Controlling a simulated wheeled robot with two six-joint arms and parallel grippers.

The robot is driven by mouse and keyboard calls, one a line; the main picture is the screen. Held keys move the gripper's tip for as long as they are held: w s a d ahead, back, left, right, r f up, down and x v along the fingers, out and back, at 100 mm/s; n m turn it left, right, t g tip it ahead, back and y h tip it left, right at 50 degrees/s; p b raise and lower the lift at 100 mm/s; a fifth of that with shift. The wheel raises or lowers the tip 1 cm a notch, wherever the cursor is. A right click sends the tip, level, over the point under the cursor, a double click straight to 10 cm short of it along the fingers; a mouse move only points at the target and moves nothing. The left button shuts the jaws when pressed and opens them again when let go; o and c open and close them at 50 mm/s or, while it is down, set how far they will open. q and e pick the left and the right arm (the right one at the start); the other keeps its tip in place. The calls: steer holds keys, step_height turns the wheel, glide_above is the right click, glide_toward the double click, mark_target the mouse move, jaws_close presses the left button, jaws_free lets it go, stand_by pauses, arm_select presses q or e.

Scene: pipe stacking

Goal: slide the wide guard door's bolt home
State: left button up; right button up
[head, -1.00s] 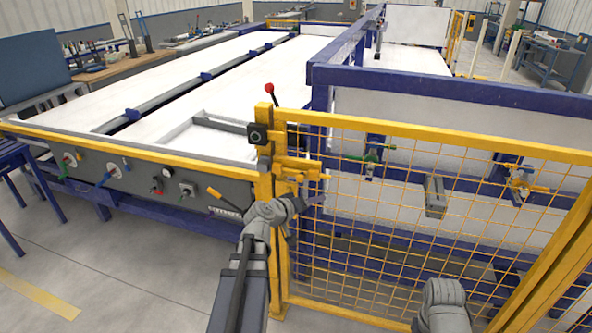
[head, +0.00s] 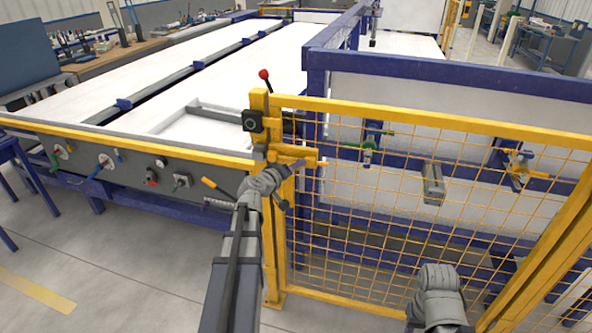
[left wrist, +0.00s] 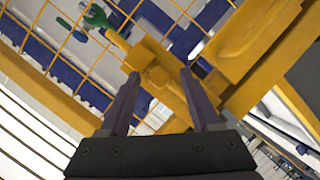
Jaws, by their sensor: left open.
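The wide guard door (head: 400,112) is a yellow frame with wire mesh, standing beside a yellow post (head: 272,230). The yellow bolt (head: 295,151) lies sideways at the post, near the door's upper left corner. My left gripper (head: 304,166) is at the bolt, just below its bar. In the left wrist view my left gripper (left wrist: 160,82) has its two dark fingers apart. A yellow block of the bolt (left wrist: 150,58) shows between and beyond the fingertips; I cannot tell whether they touch it. My right arm is at the lower right, its fingers hidden.
A red-knobbed lever (head: 264,75) stands on top of the post. A grey box-like piece (head: 433,184) shows at the mesh. Blue machine beams (head: 450,75) stand behind the door. A grey control panel (head: 130,165) is to the left. The floor at lower left is clear.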

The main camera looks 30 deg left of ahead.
arm_select(q)
steer(key=shift+x, duration=0.8)
steer(key=shift+c, duration=0.3)
jaws_close()
stand_by(0.5)
